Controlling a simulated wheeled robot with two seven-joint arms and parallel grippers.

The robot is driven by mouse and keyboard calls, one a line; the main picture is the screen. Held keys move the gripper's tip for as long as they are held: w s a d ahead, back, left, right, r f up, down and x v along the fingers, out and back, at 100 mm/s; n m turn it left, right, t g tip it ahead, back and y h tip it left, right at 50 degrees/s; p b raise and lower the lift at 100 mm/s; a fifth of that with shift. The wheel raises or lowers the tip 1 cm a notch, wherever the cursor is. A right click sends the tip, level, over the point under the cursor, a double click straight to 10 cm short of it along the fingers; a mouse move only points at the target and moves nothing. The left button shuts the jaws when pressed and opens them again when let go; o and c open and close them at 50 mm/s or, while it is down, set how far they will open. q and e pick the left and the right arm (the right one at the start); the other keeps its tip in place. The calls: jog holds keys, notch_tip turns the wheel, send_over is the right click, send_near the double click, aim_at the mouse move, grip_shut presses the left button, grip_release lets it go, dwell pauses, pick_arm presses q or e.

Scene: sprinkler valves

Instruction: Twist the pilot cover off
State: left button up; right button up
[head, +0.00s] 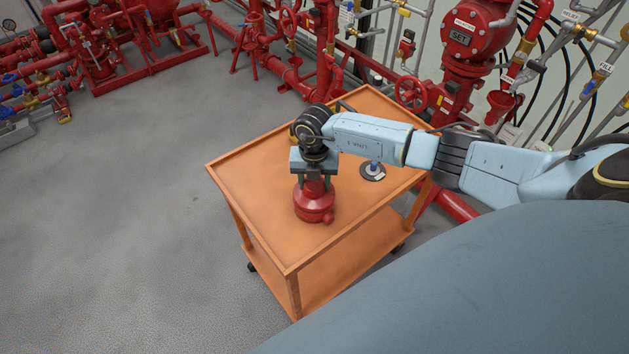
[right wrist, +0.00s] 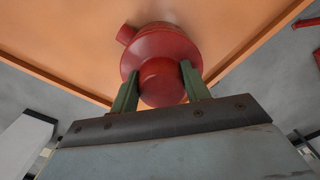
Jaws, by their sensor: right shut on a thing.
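A red pilot valve body (head: 314,206) stands upright on the orange cart's top, with a short side port at its lower right. Its narrower round top, the cover (right wrist: 161,80), shows between my fingers in the right wrist view. My right gripper (head: 314,184) points straight down over the valve. Its two green fingers (right wrist: 157,83) are shut on the cover, one on each side. In the head view the gripper hides most of the cover, so I cannot tell whether it is turned or loose. My left gripper is not in view.
The orange cart (head: 250,186) has a raised rim and a lower shelf. A dark disc with a blue-and-white part (head: 372,172) sits on it right of the valve, below my right forearm. Red piping (head: 300,75) stands behind. Grey floor (head: 120,200) is clear at left.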

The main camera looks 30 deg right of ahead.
jog(key=shift+r+p, duration=1.85)
jog(key=shift+r, duration=0.4)
jog(key=shift+w, duration=0.1)
jog(key=shift+w+a+r+n, duration=0.1)
jog(key=shift+a+r+n, duration=0.1)
jog(key=shift+n, duration=0.2)
jog(key=w+a+r+n+b, duration=0.1)
jog(key=a+r+n+b, duration=0.25)
jog(key=n, duration=0.75)
jog(key=a+r+n+b, duration=0.3)
jog(key=r+n, duration=0.1)
jog(key=n, duration=0.6)
jog(key=s+a+r+n+b, duration=0.1)
jog(key=s+n+b, duration=0.1)
jog(key=n, duration=0.8)
jog(key=s+a+r+n+b, duration=0.1)
jog(key=s+n+b, duration=0.2)
jog(key=n, duration=0.8)
jog(key=shift+s+a+r+b, duration=0.3)
jog(key=shift+s+r, duration=0.05)
jog(key=shift+s, duration=0.25)
